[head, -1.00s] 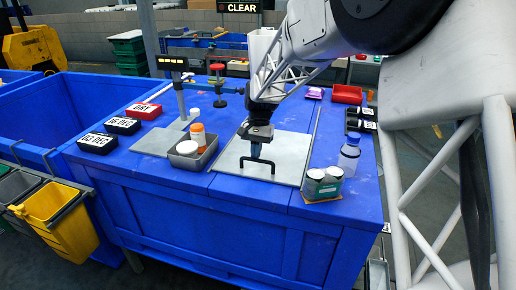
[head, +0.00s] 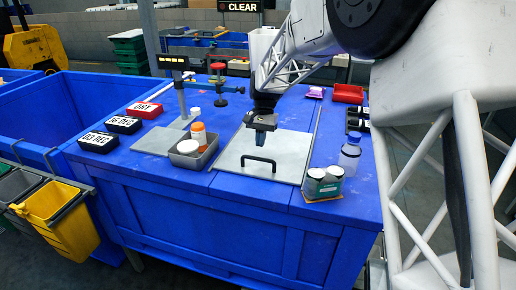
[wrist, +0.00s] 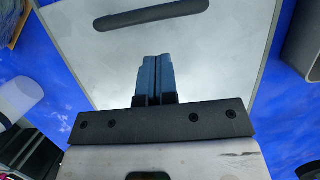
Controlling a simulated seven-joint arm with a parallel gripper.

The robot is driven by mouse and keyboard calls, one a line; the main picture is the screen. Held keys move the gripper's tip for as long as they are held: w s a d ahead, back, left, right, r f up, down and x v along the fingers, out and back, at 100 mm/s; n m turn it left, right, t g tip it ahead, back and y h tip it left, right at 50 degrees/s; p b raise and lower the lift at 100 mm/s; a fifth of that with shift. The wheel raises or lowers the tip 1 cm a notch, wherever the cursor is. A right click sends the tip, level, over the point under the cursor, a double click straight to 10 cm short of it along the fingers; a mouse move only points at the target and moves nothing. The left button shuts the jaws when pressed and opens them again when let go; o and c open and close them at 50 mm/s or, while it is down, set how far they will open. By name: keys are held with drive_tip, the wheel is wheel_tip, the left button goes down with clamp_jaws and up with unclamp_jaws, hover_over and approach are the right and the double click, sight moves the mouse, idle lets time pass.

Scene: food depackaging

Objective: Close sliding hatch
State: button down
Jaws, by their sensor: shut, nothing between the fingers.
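The sliding hatch is a flat grey metal panel (head: 286,157) set in the blue table top, with a black bar handle (head: 258,163) near its front edge. In the wrist view the panel (wrist: 225,60) fills the middle and the handle (wrist: 152,13) lies at the top. My gripper (head: 259,140) hangs above the panel, behind the handle and apart from it. Its blue fingers (wrist: 152,62) are together with nothing between them. Whether the fingertips touch the panel cannot be told.
A grey tray with a white-lidded jar and an orange bottle (head: 198,133) stands left of the panel. Two lidded jars (head: 324,182) and a clear blue-capped bottle (head: 350,156) stand to its right. A scale post (head: 181,98) and a red-topped clamp (head: 219,85) stand behind left.

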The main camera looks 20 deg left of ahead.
drive_tip(key=v, duration=0.9)
drive_tip(key=shift+g, duration=0.9)
drive_tip(key=w+a+f, duration=0.2)
drive_tip(key=w, duration=0.1)
drive_tip(key=shift+w+a+f, duration=0.15)
drive_tip(key=shift+w+f, duration=0.2)
approach(253, 162)
drive_tip(key=f, duration=0.3)
drive_tip(key=shift+s+f, duration=0.25)
drive_tip(key=shift+s, duration=0.1)
drive_tip(key=shift+s+r, duration=0.2)
drive_tip(key=shift+s, duration=0.7)
drive_tip(key=shift+s+r, duration=0.2)
drive_tip(key=shift+s, duration=0.85)
